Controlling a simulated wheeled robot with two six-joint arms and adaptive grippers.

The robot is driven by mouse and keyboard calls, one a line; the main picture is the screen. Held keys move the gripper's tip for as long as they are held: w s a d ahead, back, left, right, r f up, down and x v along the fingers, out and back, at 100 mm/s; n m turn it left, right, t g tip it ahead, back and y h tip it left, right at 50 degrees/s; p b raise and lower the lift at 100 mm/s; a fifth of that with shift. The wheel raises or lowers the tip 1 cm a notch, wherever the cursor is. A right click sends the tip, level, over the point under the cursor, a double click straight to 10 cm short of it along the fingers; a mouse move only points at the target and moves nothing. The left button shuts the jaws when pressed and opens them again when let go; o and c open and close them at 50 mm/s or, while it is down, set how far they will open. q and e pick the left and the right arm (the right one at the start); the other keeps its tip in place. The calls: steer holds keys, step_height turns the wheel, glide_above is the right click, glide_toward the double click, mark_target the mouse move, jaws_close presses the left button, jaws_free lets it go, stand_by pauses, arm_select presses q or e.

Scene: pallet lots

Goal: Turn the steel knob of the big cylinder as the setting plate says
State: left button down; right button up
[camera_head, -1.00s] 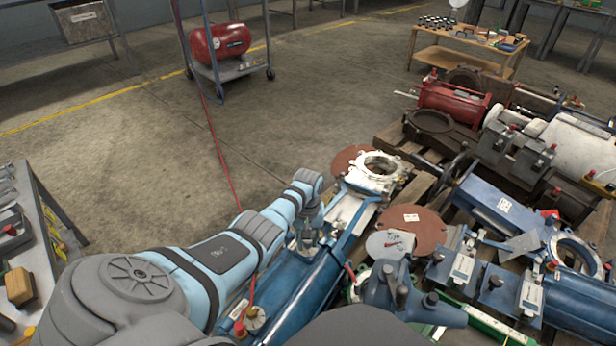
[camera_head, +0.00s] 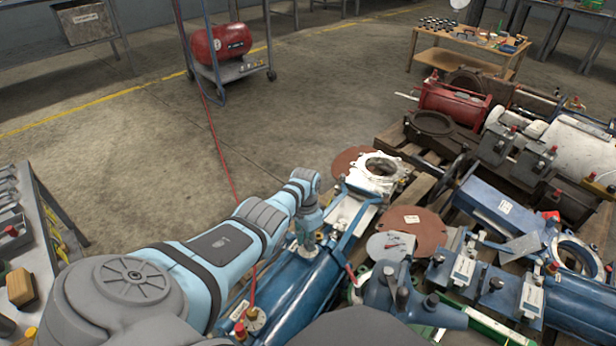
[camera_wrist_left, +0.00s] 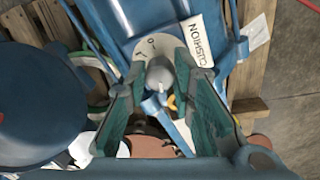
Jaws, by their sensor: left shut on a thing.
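The big blue cylinder (camera_head: 288,292) lies along the pallet below my left arm, with a white ring flange (camera_head: 377,170) beyond its far end. My left gripper (camera_head: 307,246) points down onto it. In the left wrist view the grey steel knob (camera_wrist_left: 160,74) stands between the green finger pads, and the gripper (camera_wrist_left: 160,95) is shut on it. A pale round dial (camera_wrist_left: 148,48) with small marks lies behind the knob, partly hidden by it. Beside it is a white plate reading CUSHION (camera_wrist_left: 196,42). The knob's pointing direction is unclear.
Blue cylinders and fittings (camera_head: 480,275) crowd the pallet to the right. A brown disc (camera_head: 418,232) lies close to the big cylinder. A grey bench (camera_head: 45,235) stands at left. A red tank on a cart (camera_head: 220,43) stands behind, with open floor before it.

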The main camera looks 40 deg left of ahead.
arm_select(q)
steer(key=m, duration=0.3)
steer(key=shift+m+b, duration=0.3)
steer(key=shift+b, duration=0.1)
steer(key=shift+m, duration=1.2)
arm_select(e)
steer(key=shift+v, duration=1.7)
arm_select(q)
steer(key=shift+a+b, duration=0.1)
steer(key=shift+b, duration=0.2)
arm_select(e)
steer(key=shift+w+a+r, duration=0.1)
steer(key=shift+a+r, duration=0.05)
arm_select(q)
steer(key=c, duration=1.4)
jaws_free()
steer(key=shift+o, duration=0.2)
step_height(320, 180, up, 12)
steer(key=shift+w+a, duration=0.35)
steer(key=shift+a, duration=0.05)
